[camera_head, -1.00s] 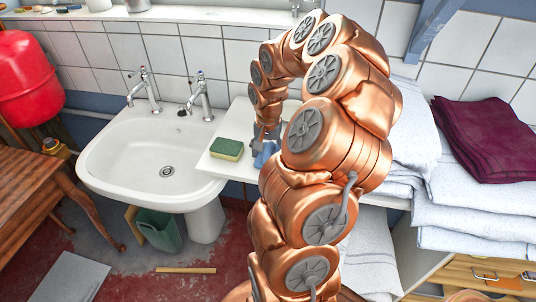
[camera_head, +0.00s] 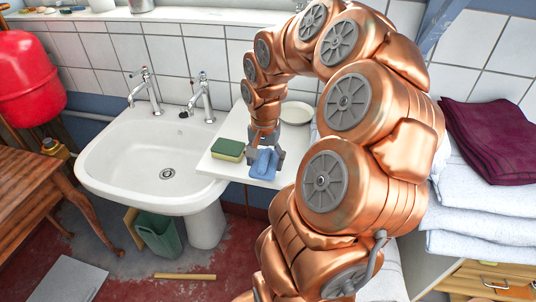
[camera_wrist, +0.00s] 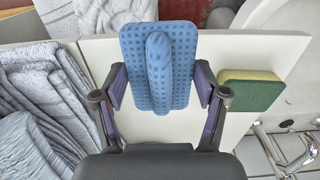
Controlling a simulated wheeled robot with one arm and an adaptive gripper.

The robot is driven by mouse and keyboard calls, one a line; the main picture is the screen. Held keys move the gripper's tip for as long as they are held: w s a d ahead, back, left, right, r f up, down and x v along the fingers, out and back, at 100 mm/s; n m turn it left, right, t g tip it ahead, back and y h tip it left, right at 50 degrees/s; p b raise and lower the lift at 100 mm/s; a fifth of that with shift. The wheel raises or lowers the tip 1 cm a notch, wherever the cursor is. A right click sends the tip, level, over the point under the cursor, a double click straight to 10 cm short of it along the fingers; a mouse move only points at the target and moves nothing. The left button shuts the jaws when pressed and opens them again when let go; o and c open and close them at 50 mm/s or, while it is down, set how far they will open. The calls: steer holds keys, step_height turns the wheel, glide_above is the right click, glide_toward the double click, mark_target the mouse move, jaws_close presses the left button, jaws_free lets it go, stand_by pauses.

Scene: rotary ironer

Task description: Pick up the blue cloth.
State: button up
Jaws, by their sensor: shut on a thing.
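The blue cloth (camera_head: 262,166) is a small dotted cloth with a raised ridge along its middle. It is at the front of the white shelf beside the sink, to the right of the sponge. My gripper (camera_head: 265,158) points down at it with a finger on either side. In the wrist view the cloth (camera_wrist: 159,35) lies between the two purple-padded fingers of my gripper (camera_wrist: 160,86), which are shut on its sides. I cannot tell whether the cloth touches the shelf or hangs just above it.
A green and yellow sponge (camera_head: 228,150) lies on the white shelf (camera_head: 215,166), close to the cloth. A white plate (camera_head: 297,112) is behind. The sink (camera_head: 130,160) with taps is to the left. Folded pale towels (camera_head: 480,215) and a maroon cloth (camera_head: 490,140) are stacked at right.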

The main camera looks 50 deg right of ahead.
steer(key=s+a+b, duration=0.2)
steer(key=s+a, duration=0.2)
steer(key=a, duration=0.4)
steer(key=shift+s+a+r, duration=0.15)
steer(key=shift+r, duration=0.3)
steer(key=w+a+f+n+p, duration=0.1)
steer(key=w+a+n, duration=0.3)
steer(key=w, duration=0.5)
steer(key=w+a+f+n+p, duration=0.1)
steer(key=w+a+f+n, duration=0.3)
steer(key=w+a, duration=0.3)
steer(key=w+a+f+n+p, duration=0.1)
steer(key=w+a+n, duration=0.3)
steer(key=w, duration=0.6)
steer(key=shift+w+a+f+n, duration=0.3)
steer(key=shift+a+f, duration=0.35)
steer(key=shift+a, duration=0.3)
